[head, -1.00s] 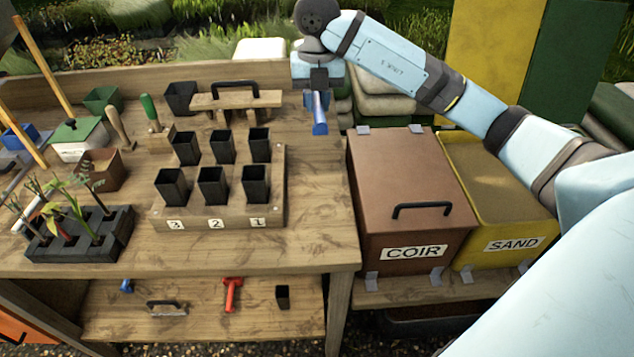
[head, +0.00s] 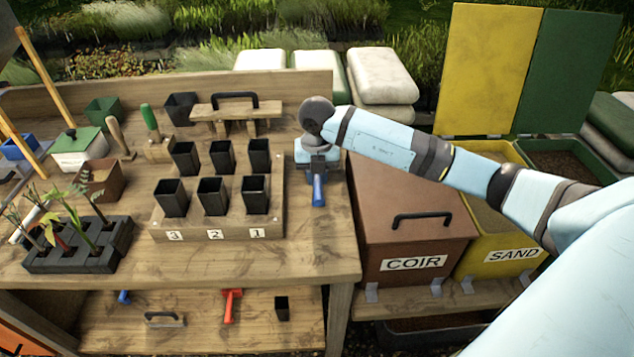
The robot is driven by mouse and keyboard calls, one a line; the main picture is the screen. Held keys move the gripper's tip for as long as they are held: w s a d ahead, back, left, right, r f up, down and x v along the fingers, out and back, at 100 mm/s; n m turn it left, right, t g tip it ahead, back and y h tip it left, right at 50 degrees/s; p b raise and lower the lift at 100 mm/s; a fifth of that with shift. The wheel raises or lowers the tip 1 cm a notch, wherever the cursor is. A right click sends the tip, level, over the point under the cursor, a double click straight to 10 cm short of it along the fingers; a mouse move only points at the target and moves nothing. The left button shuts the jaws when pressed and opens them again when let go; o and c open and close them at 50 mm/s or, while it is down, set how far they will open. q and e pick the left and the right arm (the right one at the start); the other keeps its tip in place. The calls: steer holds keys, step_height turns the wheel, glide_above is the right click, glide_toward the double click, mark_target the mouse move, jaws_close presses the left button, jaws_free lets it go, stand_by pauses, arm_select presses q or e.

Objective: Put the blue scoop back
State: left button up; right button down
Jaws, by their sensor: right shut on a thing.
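The blue scoop (head: 318,190) hangs below my right gripper (head: 318,174), which is shut on it. Scoop and gripper are over the right part of the bench top (head: 315,245), just right of the rack of black pots. The gripper partly hides the scoop's upper end. I cannot tell whether the scoop touches the bench. My left gripper is not in view.
The pot rack (head: 190,233), with several black pots, stands left of the scoop. The closed COIR bin (head: 375,225) and the open SAND bin (head: 485,262) are to the right. A low shelf (head: 195,335) below holds a red tool (head: 231,305).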

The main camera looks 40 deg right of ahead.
steer(key=shift+f, duration=1.3)
steer(key=shift+f, duration=0.15)
steer(key=c, duration=1)
jaws_free()
steer(key=shift+r, duration=0.3)
step_height(320, 180, up, 12)
steer(key=shift+f, duration=0.1)
steer(key=shift+f, duration=0.1)
